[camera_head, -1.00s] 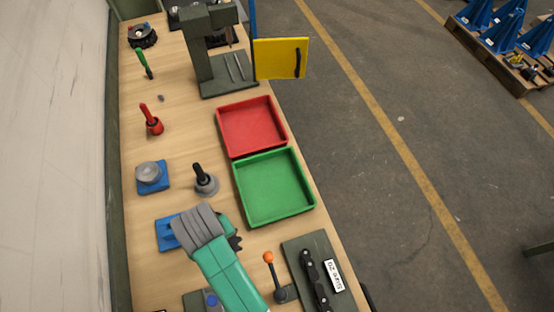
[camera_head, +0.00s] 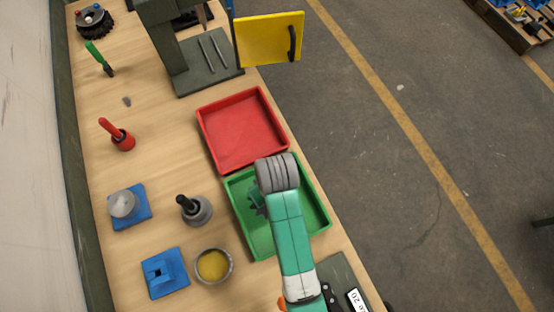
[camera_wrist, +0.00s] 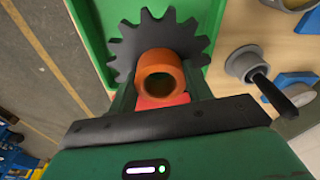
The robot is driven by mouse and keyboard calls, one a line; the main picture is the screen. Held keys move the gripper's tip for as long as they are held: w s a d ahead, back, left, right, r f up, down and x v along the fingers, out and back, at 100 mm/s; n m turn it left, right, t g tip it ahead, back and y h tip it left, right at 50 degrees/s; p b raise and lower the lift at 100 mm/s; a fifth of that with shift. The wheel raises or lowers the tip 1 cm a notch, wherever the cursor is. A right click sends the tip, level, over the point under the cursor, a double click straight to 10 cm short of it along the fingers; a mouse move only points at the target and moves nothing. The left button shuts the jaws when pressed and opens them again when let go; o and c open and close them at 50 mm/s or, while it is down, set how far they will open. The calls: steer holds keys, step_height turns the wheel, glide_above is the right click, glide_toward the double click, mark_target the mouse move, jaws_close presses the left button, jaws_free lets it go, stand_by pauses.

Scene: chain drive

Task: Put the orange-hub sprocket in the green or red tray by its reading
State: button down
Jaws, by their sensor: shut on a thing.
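The orange-hub sprocket (camera_wrist: 163,75) is a dark toothed wheel with a hollow orange hub. My gripper (camera_wrist: 160,98) is shut on its hub in the wrist view. In the head view, my arm reaches over the green tray (camera_head: 317,218), and a dark part (camera_head: 256,200) of the gripper or sprocket shows above its left side. The arm hides much of the tray. Green tray surface (camera_wrist: 97,40) shows behind the sprocket in the wrist view. The red tray (camera_head: 240,132) stands beyond the green one and looks empty.
A grey piece with a black handle (camera_head: 195,210), a bowl with a yellow inside (camera_head: 213,266) and two blue-based fixtures (camera_head: 165,274) stand left of the green tray. A dark green press (camera_head: 165,50) with a yellow panel (camera_head: 268,38) stands beyond the red tray.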

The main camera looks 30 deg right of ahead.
steer(key=shift+s+d+f, duration=0.3)
steer(key=shift+d+f, duration=0.4)
steer(key=shift+d, duration=0.05)
steer(key=shift+f+b, duration=0.9)
steer(key=shift+f, duration=4.1)
steer(key=shift+f, duration=0.1)
steer(key=c, duration=0.6)
jaws_free()
steer(key=shift+f, duration=0.1)
steer(key=shift+c, duration=0.2)
steer(key=r, duration=0.4)
steer(key=s+r+p, duration=0.1)
steer(key=r, duration=0.7)
steer(key=shift+s+d+r+p, duration=0.1)
steer(key=shift+s+p, duration=0.1)
steer(key=shift+p, duration=0.2)
